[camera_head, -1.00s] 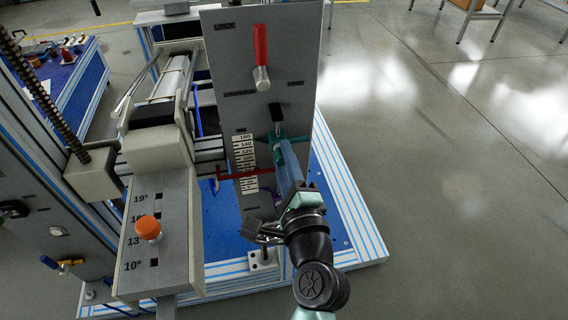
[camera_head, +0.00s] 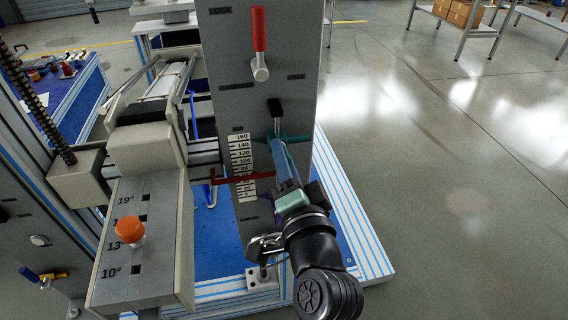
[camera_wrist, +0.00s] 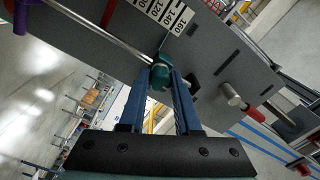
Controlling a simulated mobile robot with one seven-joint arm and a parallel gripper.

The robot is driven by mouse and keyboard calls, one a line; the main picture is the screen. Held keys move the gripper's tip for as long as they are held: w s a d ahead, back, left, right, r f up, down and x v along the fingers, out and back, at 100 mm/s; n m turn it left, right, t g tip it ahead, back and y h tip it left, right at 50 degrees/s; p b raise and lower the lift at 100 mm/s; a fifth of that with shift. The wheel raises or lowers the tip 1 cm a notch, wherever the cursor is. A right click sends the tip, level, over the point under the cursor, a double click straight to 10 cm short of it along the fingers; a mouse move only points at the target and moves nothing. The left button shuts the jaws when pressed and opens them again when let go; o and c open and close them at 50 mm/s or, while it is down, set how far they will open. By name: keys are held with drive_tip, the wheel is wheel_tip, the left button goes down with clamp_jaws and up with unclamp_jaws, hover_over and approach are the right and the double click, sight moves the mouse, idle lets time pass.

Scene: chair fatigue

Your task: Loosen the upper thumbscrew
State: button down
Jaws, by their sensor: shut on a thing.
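The upper thumbscrew (camera_wrist: 160,77) is a teal knob on a metal rod beside the scale of the grey upright panel. In the wrist view it sits between the tips of my gripper's (camera_wrist: 163,80) two blue fingers, which are shut on it. In the head view my gripper (camera_head: 276,143) reaches up along the panel to the teal part, and the fingers hide most of the knob. A purple knob (camera_wrist: 21,14) shows at the rod's far end in the wrist view. I cannot tell how loose the thumbscrew is.
The grey panel (camera_head: 216,60) carries a red-handled lever (camera_head: 259,40), a black knob (camera_head: 275,108), a white scale (camera_head: 241,155) and a red pointer (camera_head: 229,178). An orange knob (camera_head: 130,232) stands on the angle block at left. Open floor (camera_head: 450,200) lies to the right.

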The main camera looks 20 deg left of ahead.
drive_tip(key=shift+n+b, duration=0.3)
drive_tip(key=shift+n, duration=0.4)
drive_tip(key=c, duration=0.6)
unclamp_jaws()
drive_tip(key=b+v, duration=0.1)
drive_tip(key=v, duration=1.2)
